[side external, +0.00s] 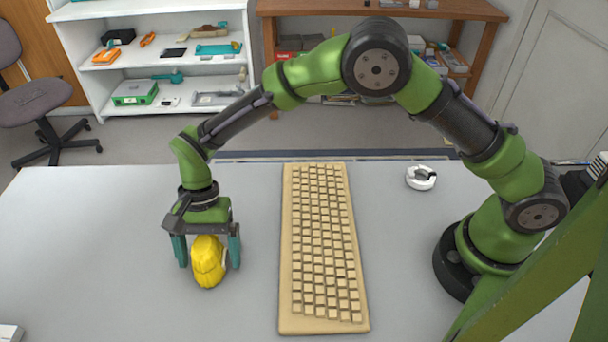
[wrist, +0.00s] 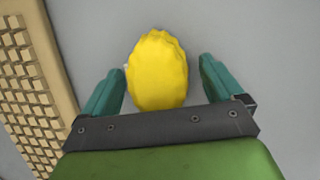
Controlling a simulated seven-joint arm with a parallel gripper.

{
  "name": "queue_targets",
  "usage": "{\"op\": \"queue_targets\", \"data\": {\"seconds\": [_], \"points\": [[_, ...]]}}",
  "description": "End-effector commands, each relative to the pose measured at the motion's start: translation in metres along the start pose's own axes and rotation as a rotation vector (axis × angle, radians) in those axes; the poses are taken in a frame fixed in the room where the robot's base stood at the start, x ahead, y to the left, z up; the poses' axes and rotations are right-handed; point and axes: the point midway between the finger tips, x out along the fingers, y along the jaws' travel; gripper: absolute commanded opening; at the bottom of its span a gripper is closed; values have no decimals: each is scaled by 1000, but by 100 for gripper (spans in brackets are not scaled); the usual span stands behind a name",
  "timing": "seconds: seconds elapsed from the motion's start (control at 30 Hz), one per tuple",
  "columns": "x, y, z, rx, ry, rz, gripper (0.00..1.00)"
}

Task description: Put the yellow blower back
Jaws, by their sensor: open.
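The yellow blower (side external: 208,262) is a rounded, ridged yellow object on the grey table, left of the keyboard. It also shows in the wrist view (wrist: 158,70), between the two teal fingers. My gripper (side external: 207,255) is open above and around it, with one finger on each side. In the wrist view my gripper (wrist: 160,85) has a gap between each finger and the blower. The blower's underside is hidden.
A beige keyboard (side external: 322,250) lies lengthwise on the table (side external: 90,230), right of my gripper. A small white round object (side external: 421,178) sits further right. A white object (side external: 10,333) shows at the lower left corner.

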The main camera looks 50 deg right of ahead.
Motion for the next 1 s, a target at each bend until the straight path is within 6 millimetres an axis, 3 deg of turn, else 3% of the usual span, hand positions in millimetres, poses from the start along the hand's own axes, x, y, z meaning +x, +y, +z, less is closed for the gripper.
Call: {"op": "queue_targets", "data": {"seconds": [0.6,0.83,0.93,1.0], "points": [[-135,-1,0,-1,2,-7,94],[-160,0,0,-2,0,-4,94],[-163,-2,-3,-44,15,-14,94],[-152,1,-10,-104,31,-6,94]]}}
